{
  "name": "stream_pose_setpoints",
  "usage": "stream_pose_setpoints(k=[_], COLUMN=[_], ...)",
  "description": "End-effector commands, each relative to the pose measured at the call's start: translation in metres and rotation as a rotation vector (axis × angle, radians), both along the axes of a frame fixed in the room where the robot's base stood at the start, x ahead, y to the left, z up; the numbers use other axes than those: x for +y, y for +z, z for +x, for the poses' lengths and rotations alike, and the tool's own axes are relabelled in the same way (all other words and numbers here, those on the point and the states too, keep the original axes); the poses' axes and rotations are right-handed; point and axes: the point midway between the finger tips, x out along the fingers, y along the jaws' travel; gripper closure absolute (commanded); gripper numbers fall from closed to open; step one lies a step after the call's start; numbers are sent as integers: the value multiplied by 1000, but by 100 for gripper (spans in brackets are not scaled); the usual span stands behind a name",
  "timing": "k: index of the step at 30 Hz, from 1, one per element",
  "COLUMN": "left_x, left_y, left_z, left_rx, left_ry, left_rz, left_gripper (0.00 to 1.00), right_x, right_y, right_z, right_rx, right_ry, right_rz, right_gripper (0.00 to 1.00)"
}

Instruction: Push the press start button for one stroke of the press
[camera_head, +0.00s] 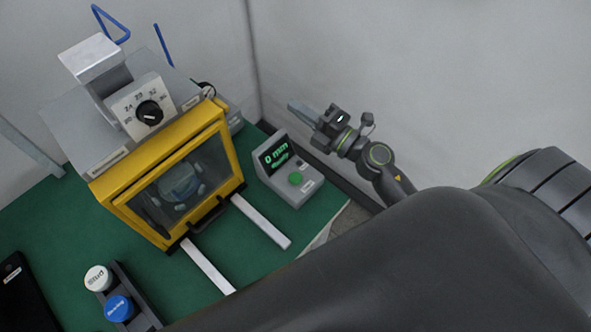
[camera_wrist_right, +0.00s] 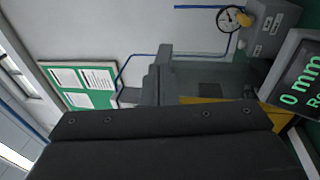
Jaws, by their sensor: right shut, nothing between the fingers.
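The press (camera_head: 168,183) has a yellow frame with a clear front door, closed, and a dial (camera_head: 149,113) on top. To its right stands a grey control box with a lit display (camera_head: 275,155) reading "0 mm" and a green button (camera_head: 295,178) on its sloped face. My right gripper (camera_head: 299,108) is shut and empty, above and behind the box to the right, apart from the button. In the right wrist view the dark gripper body fills the lower part, and the display (camera_wrist_right: 301,85) shows at the right edge. My left gripper is not in view.
Two white rails (camera_head: 262,222) run forward from the press on the green table (camera_head: 240,285). A dark holder with a white-capped (camera_head: 98,278) and a blue-capped (camera_head: 119,307) part stands at front left. A black device (camera_head: 18,285) lies at far left. A gauge (camera_wrist_right: 230,18) hangs behind.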

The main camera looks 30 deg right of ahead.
Motion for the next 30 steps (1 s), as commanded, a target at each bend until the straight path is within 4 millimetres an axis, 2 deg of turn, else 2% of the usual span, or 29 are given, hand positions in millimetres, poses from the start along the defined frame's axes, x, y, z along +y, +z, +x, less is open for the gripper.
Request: stream_pose_setpoints(k=[1, 3, 6, 10, 15, 21, 30], left_x=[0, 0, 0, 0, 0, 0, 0], left_y=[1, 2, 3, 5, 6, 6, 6], left_z=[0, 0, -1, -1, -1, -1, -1], left_rx=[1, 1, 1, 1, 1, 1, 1], left_ry=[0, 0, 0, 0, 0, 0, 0], left_rz=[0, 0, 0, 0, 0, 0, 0], left_gripper=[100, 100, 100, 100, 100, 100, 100], right_x=[16, 35, 52, 53, 35, 20, 19], right_y=[4, 0, -15, -42, -68, -80, -81], right_z=[-2, -7, -16, -27, -36, -40, -41], right_rx=[-26, -42, -34, 25, 133, 204, 210], right_ry=[88, 208, 364, 522, 640, 685, 688], right_rz=[-112, -271, -503, -780, -1033, -1151, -1157], right_gripper=[100, 100, 100, 100, 100, 100, 100])
